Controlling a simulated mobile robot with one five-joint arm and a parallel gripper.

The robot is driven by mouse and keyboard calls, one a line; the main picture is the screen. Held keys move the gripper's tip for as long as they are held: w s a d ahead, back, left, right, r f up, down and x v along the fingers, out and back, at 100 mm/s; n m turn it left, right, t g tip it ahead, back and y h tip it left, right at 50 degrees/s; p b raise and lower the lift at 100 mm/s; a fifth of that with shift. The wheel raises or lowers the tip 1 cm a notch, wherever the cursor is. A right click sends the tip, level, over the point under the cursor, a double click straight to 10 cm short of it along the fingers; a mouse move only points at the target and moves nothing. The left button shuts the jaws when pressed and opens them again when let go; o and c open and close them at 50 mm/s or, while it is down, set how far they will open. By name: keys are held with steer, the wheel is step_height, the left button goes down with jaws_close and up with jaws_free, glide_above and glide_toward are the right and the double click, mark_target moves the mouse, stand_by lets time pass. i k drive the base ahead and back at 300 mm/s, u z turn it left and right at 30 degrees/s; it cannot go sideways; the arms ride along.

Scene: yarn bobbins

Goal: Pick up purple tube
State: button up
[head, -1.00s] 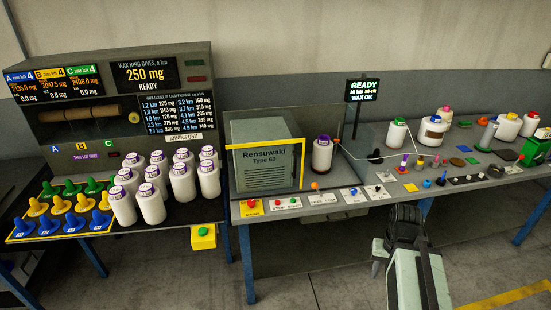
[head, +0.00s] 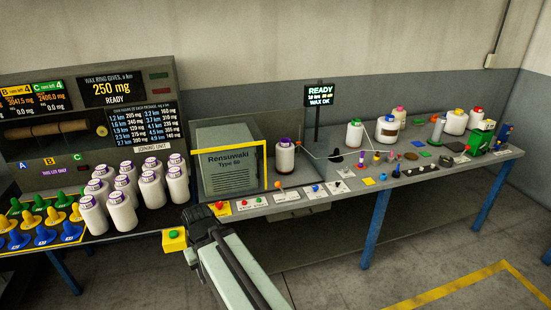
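A small upright purple tube (head: 361,158) stands on the right-hand bench in the head view, behind the row of small parts. It is small in the picture, and its lower part looks orange. A similar small tube with a pink tone (head: 376,157) stands just right of it. My gripper (head: 196,219) is in front of the benches at lower middle left, well to the left of the purple tube and apart from it. Its fingers are dark and seen from behind, so its opening does not show.
White bobbins with purple tops (head: 122,203) crowd the left bench beside blue, yellow and green cones (head: 40,237). A grey Rensuwaki machine (head: 228,168) stands mid-bench. A thin black signpost (head: 317,125) rises behind. Floor in front of the right bench is clear.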

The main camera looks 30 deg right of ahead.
mark_target(285, 150)
steer(key=u, duration=0.1)
steer(key=i, duration=1)
steer(key=z, duration=0.1)
